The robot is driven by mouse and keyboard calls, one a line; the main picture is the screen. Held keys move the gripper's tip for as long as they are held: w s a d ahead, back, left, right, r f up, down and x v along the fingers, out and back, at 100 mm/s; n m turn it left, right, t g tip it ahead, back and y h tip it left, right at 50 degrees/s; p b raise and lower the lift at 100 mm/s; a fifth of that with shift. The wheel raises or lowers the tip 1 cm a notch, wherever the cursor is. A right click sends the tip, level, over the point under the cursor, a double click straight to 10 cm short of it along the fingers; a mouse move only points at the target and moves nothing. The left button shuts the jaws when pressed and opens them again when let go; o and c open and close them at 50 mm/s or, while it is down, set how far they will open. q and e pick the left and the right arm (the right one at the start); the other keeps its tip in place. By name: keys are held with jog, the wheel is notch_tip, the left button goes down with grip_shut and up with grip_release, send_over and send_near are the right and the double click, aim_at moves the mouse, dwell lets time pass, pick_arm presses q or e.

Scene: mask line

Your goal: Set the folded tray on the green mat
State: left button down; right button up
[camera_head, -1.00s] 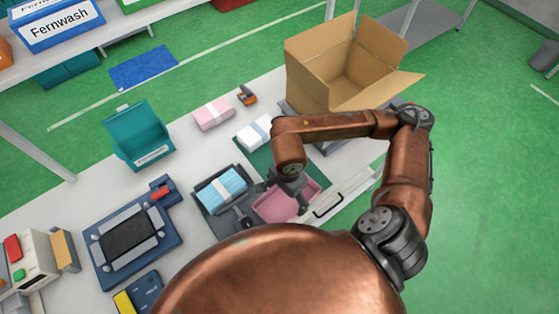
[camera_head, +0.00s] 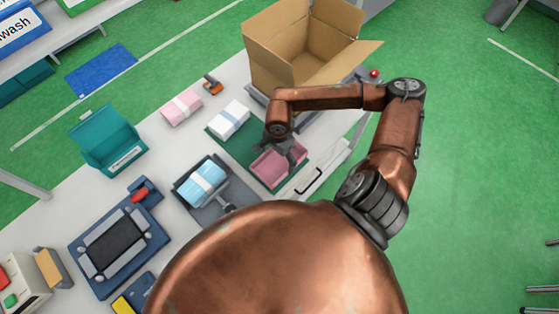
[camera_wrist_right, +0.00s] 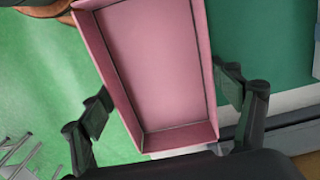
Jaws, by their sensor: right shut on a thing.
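The folded tray (camera_head: 277,166) is a shallow open pink box. My right gripper (camera_head: 284,150) is shut on it, with one finger at each long side of the tray (camera_wrist_right: 160,60) in the right wrist view. The green mat (camera_head: 237,146) is a dark green sheet on the white table. The tray is over the mat's near right part; I cannot tell whether it touches the mat. A white banded bundle (camera_head: 229,119) lies at the mat's far end. My left gripper is not in view.
An open cardboard box (camera_head: 305,55) stands behind the mat. A pink banded bundle (camera_head: 182,107) and a teal carton (camera_head: 106,140) are to the left. A light blue bundle (camera_head: 202,183) sits in a dark fixture left of the tray. A drawer handle (camera_head: 309,181) is at the table's front.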

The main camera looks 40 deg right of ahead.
aim_at(279, 161)
jog(key=shift+w+d+f, duration=0.2)
jog(key=shift+d+f, duration=0.1)
jog(key=shift+f, duration=0.1)
jog(key=shift+w+d+f, duration=0.1)
jog(key=shift+f, duration=1.75)
jog(key=o, duration=1.1)
notch_tip(279, 161, up, 12)
jog(key=shift+r, duration=0.15)
